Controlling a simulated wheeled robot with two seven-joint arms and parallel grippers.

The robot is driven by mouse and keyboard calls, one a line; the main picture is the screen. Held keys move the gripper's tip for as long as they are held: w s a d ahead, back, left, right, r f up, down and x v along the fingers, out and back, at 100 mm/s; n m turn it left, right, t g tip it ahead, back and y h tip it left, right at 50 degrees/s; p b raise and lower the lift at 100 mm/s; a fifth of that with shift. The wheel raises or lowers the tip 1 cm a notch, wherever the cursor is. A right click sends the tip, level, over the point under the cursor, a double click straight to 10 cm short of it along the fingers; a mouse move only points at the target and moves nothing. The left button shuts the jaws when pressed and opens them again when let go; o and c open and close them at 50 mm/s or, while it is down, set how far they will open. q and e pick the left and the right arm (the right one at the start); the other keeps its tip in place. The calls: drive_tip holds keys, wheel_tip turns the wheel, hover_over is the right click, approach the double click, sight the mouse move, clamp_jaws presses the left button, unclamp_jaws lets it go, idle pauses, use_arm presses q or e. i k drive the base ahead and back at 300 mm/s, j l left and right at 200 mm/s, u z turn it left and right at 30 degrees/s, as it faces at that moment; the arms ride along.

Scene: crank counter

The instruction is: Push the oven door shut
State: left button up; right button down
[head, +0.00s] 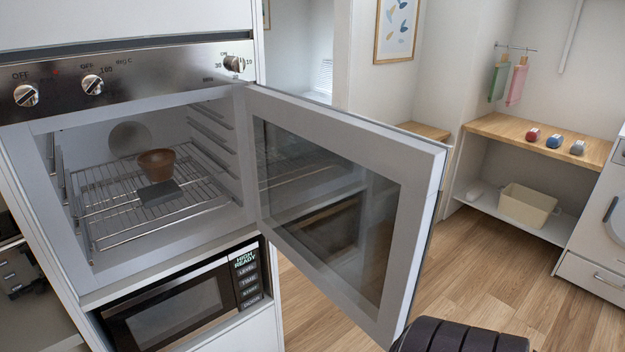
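The oven door (424,240) stands wide open. It is hinged at the right side of the oven opening and swings out toward me, with its glass window (335,215) facing left. The oven cavity (85,148) is fully exposed. Inside, a brown bowl (157,166) sits on the wire rack (110,222), with a flat dark grey piece at its front. Neither gripper shows. A black ribbed part, which looks like my own arm, shows at the bottom edge close to the door's lower corner; I cannot tell whether it touches the door.
A control panel with knobs (93,84) is above the oven, and a microwave (165,310) is below it. At the right, a wooden shelf (490,124) holds small red and blue items, with a cream bin (527,204) beneath. Wood floor (490,260) is clear right of the door.

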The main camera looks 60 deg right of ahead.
sight(353, 201)
drive_tip(key=k+l, duration=0.1)
drive_tip(key=l, duration=0.35)
drive_tip(key=k+l, duration=0.15)
drive_tip(key=l, duration=0.35)
drive_tip(key=k+l, duration=0.1)
drive_tip(key=l, duration=0.35)
drive_tip(key=k+l, duration=0.15)
drive_tip(key=l, duration=0.35)
drive_tip(key=k+l, duration=0.1)
drive_tip(key=l, duration=0.35)
drive_tip(key=k+l, duration=0.1)
drive_tip(key=l, duration=0.4)
drive_tip(key=u, duration=0.2)
drive_tip(key=i+l+u, duration=0.1)
drive_tip(key=l+u, duration=0.2)
drive_tip(key=u, duration=0.15)
drive_tip(key=l+u, duration=0.7)
drive_tip(key=u, duration=0.25)
